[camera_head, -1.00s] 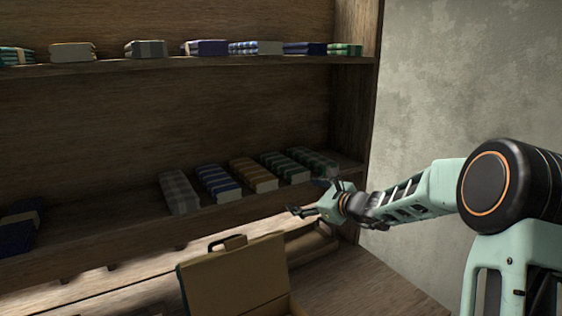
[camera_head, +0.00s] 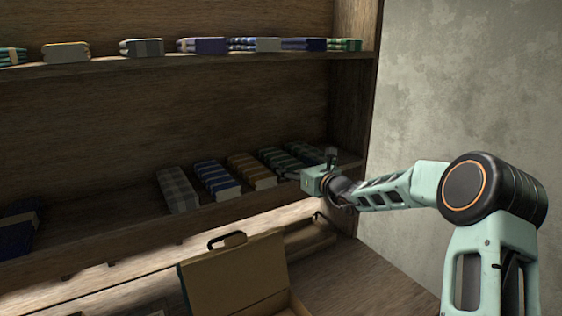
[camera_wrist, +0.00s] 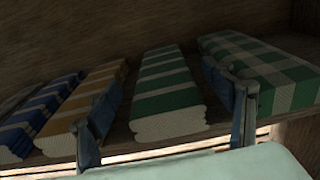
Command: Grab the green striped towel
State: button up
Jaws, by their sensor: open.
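In the wrist view a green and white striped folded towel (camera_wrist: 168,90) lies on the shelf, its cream end facing me. My gripper (camera_wrist: 165,100) is open, with one finger on either side of this towel's near end in the picture; contact cannot be told. A green and white checked towel (camera_wrist: 262,72) lies just right, partly behind the right finger. In the head view my gripper (camera_head: 318,176) is at the lower shelf's front right, beside the green striped towel (camera_head: 283,163). Another small green striped towel (camera_head: 344,45) lies on the upper shelf.
Yellow-brown (camera_head: 252,172), blue (camera_head: 217,180) and grey checked (camera_head: 177,190) towels lie left on the same lower shelf. The upper shelf board (camera_head: 200,64) runs overhead. An open tan case (camera_head: 235,275) stands below. The cabinet's right side wall (camera_head: 352,95) is close to my gripper.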

aim_at(285, 160)
jog(key=shift+f+p+x, duration=0.1)
jog(key=shift+p+x, duration=0.25)
jog(key=shift+x, duration=0.8)
jog(key=shift+f+p+x, duration=0.15)
jog(key=shift+p+x, duration=0.2)
jog(key=shift+x, duration=0.75)
jog(key=shift+d, duration=0.1)
jog(key=c, duration=1.2)
jog(key=shift+c, duration=0.2)
jog(key=shift+r, duration=0.1)
